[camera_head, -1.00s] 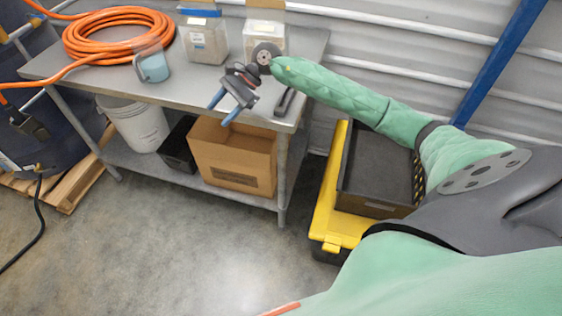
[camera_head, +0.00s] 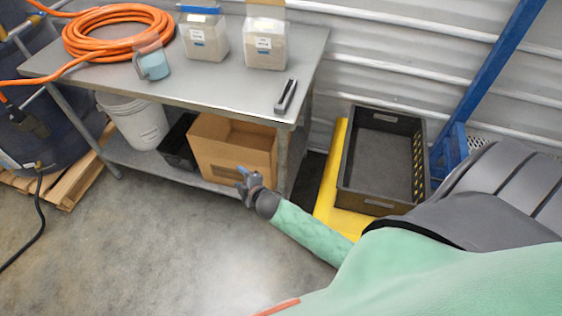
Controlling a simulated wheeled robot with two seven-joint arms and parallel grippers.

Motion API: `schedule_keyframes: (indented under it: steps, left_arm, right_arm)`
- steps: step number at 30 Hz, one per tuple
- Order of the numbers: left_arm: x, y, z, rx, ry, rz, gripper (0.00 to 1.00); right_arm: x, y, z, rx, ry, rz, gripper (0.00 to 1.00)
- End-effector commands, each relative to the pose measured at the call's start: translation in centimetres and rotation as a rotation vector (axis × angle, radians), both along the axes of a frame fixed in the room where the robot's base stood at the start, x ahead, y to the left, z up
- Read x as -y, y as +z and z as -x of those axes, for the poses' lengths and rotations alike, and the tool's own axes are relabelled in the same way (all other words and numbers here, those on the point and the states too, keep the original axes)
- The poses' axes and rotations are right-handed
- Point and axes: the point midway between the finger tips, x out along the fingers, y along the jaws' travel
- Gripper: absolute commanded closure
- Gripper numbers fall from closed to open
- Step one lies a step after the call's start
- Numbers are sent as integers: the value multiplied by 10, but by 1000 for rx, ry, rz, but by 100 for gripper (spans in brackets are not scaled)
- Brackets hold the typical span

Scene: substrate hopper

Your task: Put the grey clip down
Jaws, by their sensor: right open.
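The grey clip (camera_head: 286,96) lies on the right end of the metal table (camera_head: 215,87), close to its front right corner. It is long, dark and light grey, and nothing touches it. My right gripper (camera_head: 243,177) is open and empty. It is below the tabletop level in the picture, in front of the cardboard box, well apart from the clip. My left gripper is not in view.
Two clear bins (camera_head: 265,43) with labels, a blue cup (camera_head: 153,64) and an orange hose (camera_head: 118,33) are on the table. A cardboard box (camera_head: 215,165) stands on the lower shelf. A black crate (camera_head: 381,155) sits on a yellow cart (camera_head: 335,211) to the right.

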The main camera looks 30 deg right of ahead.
Motion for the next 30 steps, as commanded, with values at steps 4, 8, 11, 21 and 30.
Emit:
schedule_keyframes:
  steps: [4,8,11,21,30]
  left_arm:
    - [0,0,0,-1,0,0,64]
    - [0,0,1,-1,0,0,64]
    - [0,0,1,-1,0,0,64]
    - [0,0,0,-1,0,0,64]
    - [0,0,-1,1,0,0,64]
  right_arm:
    - [2,-95,85,-345,-247,-240,49]
    - [-8,-157,170,-622,-452,-406,49]
    - [-20,-190,231,-808,-588,-504,49]
    - [-46,-224,331,-1098,-802,-626,49]
    - [-46,-224,331,-1098,-803,-625,49]
